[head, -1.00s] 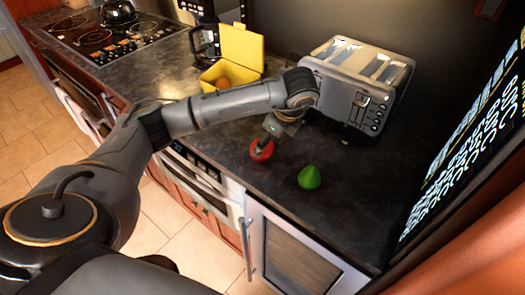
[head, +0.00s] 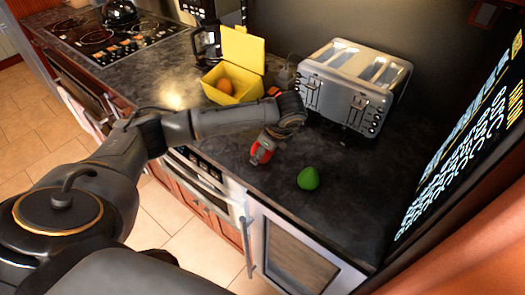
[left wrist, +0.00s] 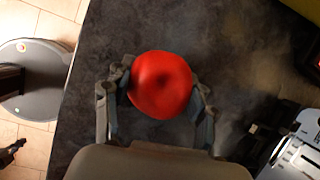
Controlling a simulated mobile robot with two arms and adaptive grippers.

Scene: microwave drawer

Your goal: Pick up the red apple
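The red apple (head: 262,151) sits on the dark counter near its front edge, below my left gripper (head: 266,142). The left wrist view shows the apple (left wrist: 160,84) between the two fingers of my left gripper (left wrist: 163,88), with one finger on each side. The left finger looks to be at the apple's side. Whether both fingers press on it cannot be told. The gripper partly covers the apple in the head view. My right gripper is not in view.
A silver toaster (head: 350,83) is behind. An open yellow box (head: 246,90) with an orange fruit (head: 225,85) is behind my arm. The counter right of the pear is clear.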

